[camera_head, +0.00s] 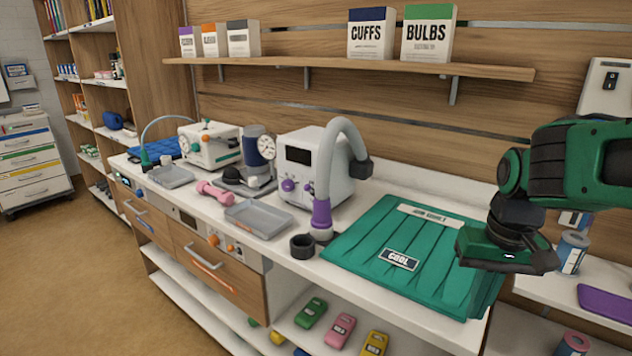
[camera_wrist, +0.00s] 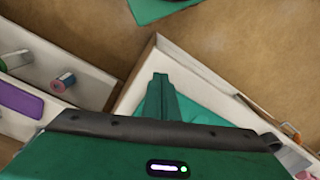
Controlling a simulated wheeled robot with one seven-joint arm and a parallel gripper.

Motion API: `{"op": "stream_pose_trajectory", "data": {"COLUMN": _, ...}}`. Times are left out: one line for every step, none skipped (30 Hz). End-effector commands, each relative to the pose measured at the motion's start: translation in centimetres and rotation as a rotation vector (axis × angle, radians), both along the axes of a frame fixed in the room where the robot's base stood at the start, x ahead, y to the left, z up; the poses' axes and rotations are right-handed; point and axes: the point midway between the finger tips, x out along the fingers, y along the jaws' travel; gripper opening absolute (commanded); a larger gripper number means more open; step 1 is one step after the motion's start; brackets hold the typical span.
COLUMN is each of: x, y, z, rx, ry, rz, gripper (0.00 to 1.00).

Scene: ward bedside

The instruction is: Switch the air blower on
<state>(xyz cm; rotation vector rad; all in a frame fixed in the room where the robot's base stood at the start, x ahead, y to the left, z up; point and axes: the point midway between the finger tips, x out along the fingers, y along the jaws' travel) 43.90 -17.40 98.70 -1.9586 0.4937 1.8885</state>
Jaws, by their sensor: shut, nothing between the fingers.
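The likely air blower (camera_head: 300,165) is a white box at the back of the counter, with a dark screen and purple knobs (camera_head: 290,186) on its front. A grey hose (camera_head: 327,160) arches beside it and comes down to a purple end piece (camera_head: 321,214). A green ribbed blanket (camera_head: 375,235) with a label reading "COOL" lies to the right. My gripper (camera_head: 508,256) hangs above the blanket's right side, well apart from the blower. In the wrist view its fingers (camera_wrist: 160,88) are shut and empty. The fingertips are hidden in the head view.
A black cup (camera_head: 302,246) stands at the counter's front edge, near the hose end. A grey tray (camera_head: 258,219), a pink dumbbell (camera_head: 213,193) and a gauge device (camera_head: 266,147) stand left of the blower. A shelf with boxes (camera_head: 350,67) hangs above.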

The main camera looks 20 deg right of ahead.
Motion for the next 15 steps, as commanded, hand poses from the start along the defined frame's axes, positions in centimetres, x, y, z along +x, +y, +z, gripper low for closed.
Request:
{"op": "stream_pose_trajectory", "data": {"x": 2.3, "y": 0.0, "z": 0.8, "rx": -0.004, "ry": -0.025, "rz": 0.028, "gripper": 0.00}}
{"op": "stream_pose_trajectory", "data": {"x": 3.9, "y": 0.0, "z": 1.5, "rx": -0.005, "ry": -0.047, "rz": 0.051, "gripper": 0.00}}
{"op": "stream_pose_trajectory", "data": {"x": 6.4, "y": 0.1, "z": 2.4, "rx": -0.006, "ry": -0.081, "rz": 0.086, "gripper": 0.00}}
{"op": "stream_pose_trajectory", "data": {"x": 8.4, "y": 0.1, "z": 3.2, "rx": -0.005, "ry": -0.110, "rz": 0.118, "gripper": 0.00}}
{"op": "stream_pose_trajectory", "data": {"x": 10.6, "y": 0.3, "z": 4.0, "rx": -0.004, "ry": -0.140, "rz": 0.151, "gripper": 0.00}}
{"op": "stream_pose_trajectory", "data": {"x": 13.6, "y": 0.6, "z": 5.2, "rx": -0.002, "ry": -0.184, "rz": 0.200, "gripper": 0.00}}
{"op": "stream_pose_trajectory", "data": {"x": 15.9, "y": 0.9, "z": 6.1, "rx": 0.002, "ry": -0.219, "rz": 0.238, "gripper": 0.00}}
{"op": "stream_pose_trajectory", "data": {"x": 18.2, "y": 1.3, "z": 7.0, "rx": 0.007, "ry": -0.250, "rz": 0.276, "gripper": 0.00}}
{"op": "stream_pose_trajectory", "data": {"x": 21.1, "y": 1.8, "z": 8.1, "rx": 0.014, "ry": -0.296, "rz": 0.325, "gripper": 0.00}}
{"op": "stream_pose_trajectory", "data": {"x": 23.1, "y": 2.3, "z": 8.9, "rx": 0.021, "ry": -0.329, "rz": 0.362, "gripper": 0.00}}
{"op": "stream_pose_trajectory", "data": {"x": 25.1, "y": 2.9, "z": 9.7, "rx": 0.030, "ry": -0.359, "rz": 0.399, "gripper": 0.00}}
{"op": "stream_pose_trajectory", "data": {"x": 27.5, "y": 3.6, "z": 10.8, "rx": 0.040, "ry": -0.401, "rz": 0.445, "gripper": 0.00}}
{"op": "stream_pose_trajectory", "data": {"x": 29.2, "y": 4.2, "z": 11.5, "rx": 0.050, "ry": -0.429, "rz": 0.478, "gripper": 0.00}}
{"op": "stream_pose_trajectory", "data": {"x": 30.7, "y": 4.8, "z": 12.1, "rx": 0.059, "ry": -0.457, "rz": 0.510, "gripper": 0.00}}
{"op": "stream_pose_trajectory", "data": {"x": 32.4, "y": 5.6, "z": 12.9, "rx": 0.072, "ry": -0.490, "rz": 0.550, "gripper": 0.00}}
